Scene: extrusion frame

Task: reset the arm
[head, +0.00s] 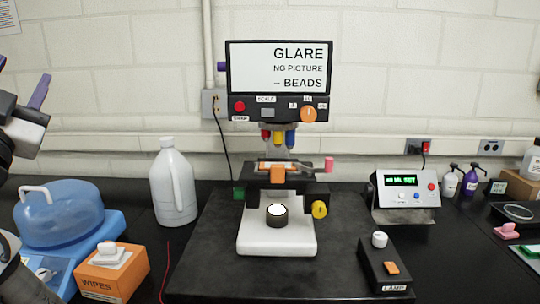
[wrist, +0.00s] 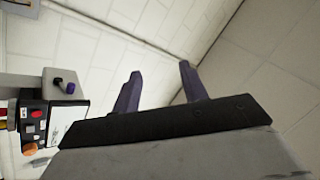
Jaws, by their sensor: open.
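My gripper (wrist: 160,88) is open and empty in the wrist view, its two purple fingers apart with only pale wall behind them. In the head view part of my gripper (head: 38,92) shows at the far left edge, raised above the bench, with a purple finger visible. It touches nothing that I can see. Most of my arm is outside the head view.
A microscope with a screen (head: 278,68) stands mid-bench; its screen box also shows in the wrist view (wrist: 62,112). A control box (head: 404,190) and lamp box (head: 385,265) stand right.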

